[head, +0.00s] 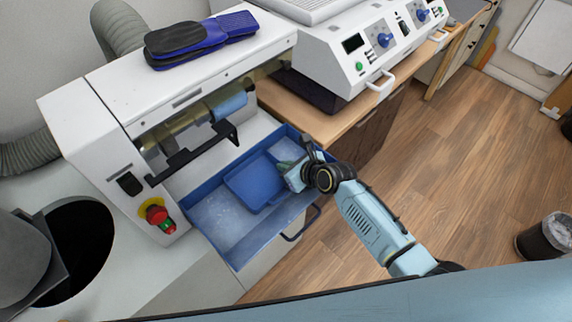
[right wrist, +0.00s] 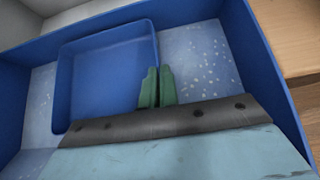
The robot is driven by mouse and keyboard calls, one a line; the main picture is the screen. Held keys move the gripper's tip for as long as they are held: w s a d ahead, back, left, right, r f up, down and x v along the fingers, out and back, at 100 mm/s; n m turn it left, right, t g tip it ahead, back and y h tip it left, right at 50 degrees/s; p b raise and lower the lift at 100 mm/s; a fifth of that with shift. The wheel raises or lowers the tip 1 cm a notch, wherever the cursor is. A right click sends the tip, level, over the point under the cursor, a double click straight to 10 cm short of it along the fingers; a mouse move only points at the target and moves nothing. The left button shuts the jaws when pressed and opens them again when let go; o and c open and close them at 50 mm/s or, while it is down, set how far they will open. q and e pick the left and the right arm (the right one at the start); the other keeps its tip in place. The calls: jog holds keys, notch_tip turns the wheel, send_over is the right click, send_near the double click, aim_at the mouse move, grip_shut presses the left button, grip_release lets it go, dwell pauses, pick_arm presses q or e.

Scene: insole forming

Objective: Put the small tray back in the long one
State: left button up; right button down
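The small blue tray (head: 254,184) is inside the outline of the long blue tray (head: 213,222), which sticks out from the white machine. It is turned a little against the long tray's walls; I cannot tell whether it touches the floor. My right gripper (head: 287,168) is at the small tray's right side. In the right wrist view its green fingers (right wrist: 156,87) are close together, with the right wall of the small tray (right wrist: 105,70) running in between them. The long tray also shows there, with pale specks on its floor (right wrist: 200,65). My left gripper is out of view.
The white machine (head: 110,125) with a dark handle bar and a red button (head: 157,214) stands behind the long tray. A wooden bench (head: 330,122) with a second machine is to the right. Blue-black insoles (head: 190,42) lie on top. Open floor is at right.

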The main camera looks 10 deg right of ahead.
jog(key=shift+f, duration=0.1)
jog(key=c, duration=2.1)
grip_release()
jog(key=o, duration=0.5)
jog(key=p+v, duration=0.2)
jog(key=v, duration=1.1)
jog(key=shift+s+d, duration=0.1)
jog(key=shift+s, duration=0.05)
